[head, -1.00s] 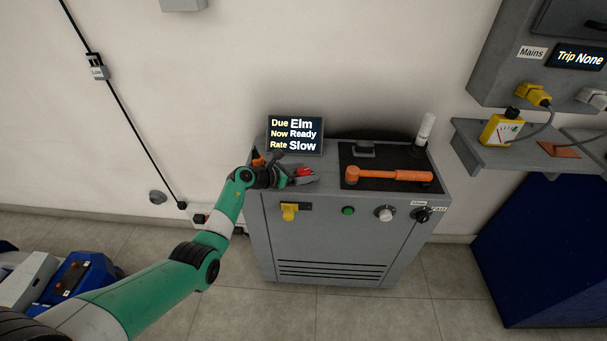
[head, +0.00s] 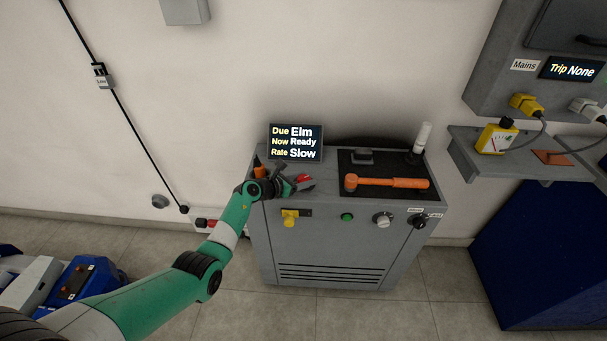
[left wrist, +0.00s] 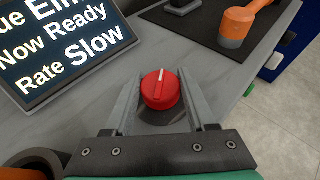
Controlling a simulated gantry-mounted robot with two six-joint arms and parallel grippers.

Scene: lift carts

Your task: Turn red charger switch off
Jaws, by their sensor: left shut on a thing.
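The red charger switch (head: 303,177) is a round knob on the left of the grey cart's top. In the left wrist view the red knob (left wrist: 160,90) sits on a dark round base, with its white pointer line toward the top of the picture. My left gripper (head: 292,184) is at the knob. In the wrist view its two fingers (left wrist: 160,98) stand on either side of the knob, shut on it. My right gripper is in neither view.
A display (head: 296,142) reading Due Elm, Now Ready, Rate Slow stands just behind the knob. An orange mallet (head: 385,183) lies on the black mat (head: 385,160) to the right. The cart's front (head: 330,245) has a yellow knob, a green button and two dials.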

